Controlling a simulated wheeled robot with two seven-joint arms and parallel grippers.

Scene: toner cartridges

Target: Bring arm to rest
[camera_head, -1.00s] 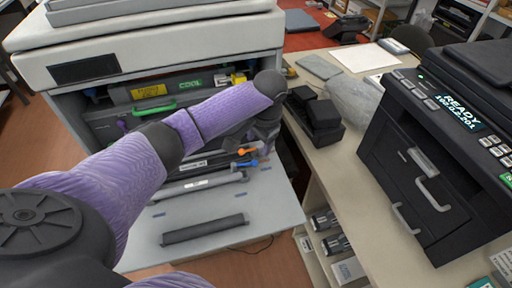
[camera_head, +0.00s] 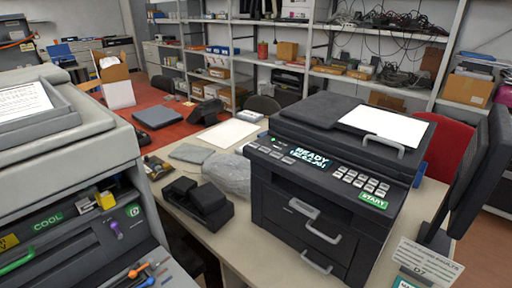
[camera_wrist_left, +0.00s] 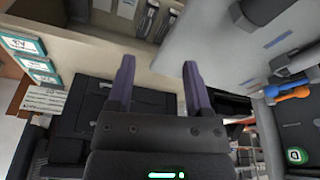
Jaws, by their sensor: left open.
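My left gripper (camera_wrist_left: 158,85) shows in the left wrist view with its two purple-grey fingers spread apart and nothing between them. My left arm does not show in the head view now, and neither does my right gripper. The large grey printer (camera_head: 70,165) stands at the left of the head view with its front open. Inside it are a green "COOL" label, a green handle, a green "D" mark and orange and blue levers. The levers (camera_wrist_left: 290,92) and the "D" mark also show at the right of the left wrist view.
A black printer (camera_head: 330,185) reading "READY" stands on the desk (camera_head: 205,250) at centre right. A black two-part device (camera_head: 198,203) and a grey cloth-like bundle (camera_head: 228,174) lie left of it. A monitor (camera_head: 480,170) is at the right. Shelves (camera_head: 325,45) stand behind.

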